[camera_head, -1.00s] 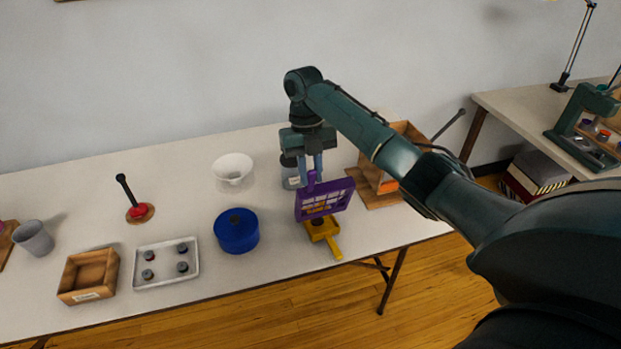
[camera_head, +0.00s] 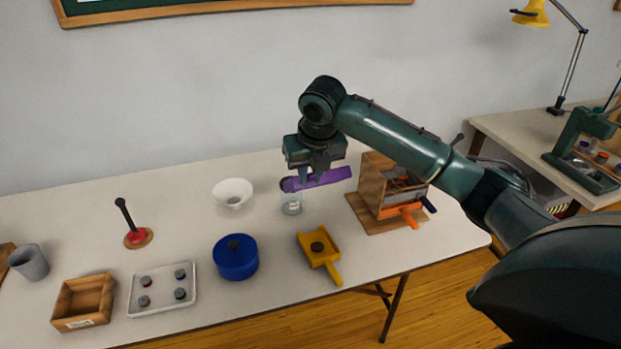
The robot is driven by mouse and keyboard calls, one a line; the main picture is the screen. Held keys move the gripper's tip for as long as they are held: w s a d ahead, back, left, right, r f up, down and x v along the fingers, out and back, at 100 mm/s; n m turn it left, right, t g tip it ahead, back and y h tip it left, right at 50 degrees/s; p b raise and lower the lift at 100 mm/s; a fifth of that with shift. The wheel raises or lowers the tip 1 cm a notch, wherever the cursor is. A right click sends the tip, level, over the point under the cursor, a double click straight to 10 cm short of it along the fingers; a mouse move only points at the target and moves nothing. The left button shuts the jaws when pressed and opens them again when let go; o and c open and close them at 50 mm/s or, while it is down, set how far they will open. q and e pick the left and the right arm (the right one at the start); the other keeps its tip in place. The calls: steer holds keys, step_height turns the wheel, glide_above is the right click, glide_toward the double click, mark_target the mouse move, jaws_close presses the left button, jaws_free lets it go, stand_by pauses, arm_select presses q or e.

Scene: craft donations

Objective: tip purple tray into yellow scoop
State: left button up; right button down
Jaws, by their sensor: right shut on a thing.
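The purple tray (camera_head: 327,178) is held above the table by my right gripper (camera_head: 315,174), which is shut on it. The tray now looks nearly level and is seen from its side, so its inside is hidden. The yellow scoop (camera_head: 318,243) lies on the table in front of and below the tray, its handle pointing toward the front edge. A dark round thing (camera_head: 317,247) lies in the scoop. My left gripper is not in view.
A glass jar (camera_head: 291,205) stands just under the tray's left end. A wooden rack (camera_head: 372,185) with orange and blue handles stands to the right. A blue pot (camera_head: 236,258), a white bowl (camera_head: 233,192) and a metal tray (camera_head: 163,290) are to the left.

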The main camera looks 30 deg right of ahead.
steer(key=t+b, duration=0.2)
steer(key=t, duration=0.1)
steer(key=t+h+b, duration=0.1)
steer(key=shift+s+r, duration=0.1)
steer(key=shift+r, duration=0.2)
steer(key=shift+r+t+b, duration=0.2)
steer(key=shift+t+b, duration=0.8)
steer(key=shift+t, duration=0.1)
steer(key=shift+r+t+h+b, duration=0.4)
steer(key=shift+r+t+b, duration=0.2)
steer(key=shift+t+b, duration=0.4)
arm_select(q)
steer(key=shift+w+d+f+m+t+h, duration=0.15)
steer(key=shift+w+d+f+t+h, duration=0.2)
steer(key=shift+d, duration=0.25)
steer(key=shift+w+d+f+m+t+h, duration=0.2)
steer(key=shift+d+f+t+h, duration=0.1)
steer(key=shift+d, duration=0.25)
arm_select(e)
steer(key=shift+r, duration=0.45)
steer(key=shift+a, duration=0.15)
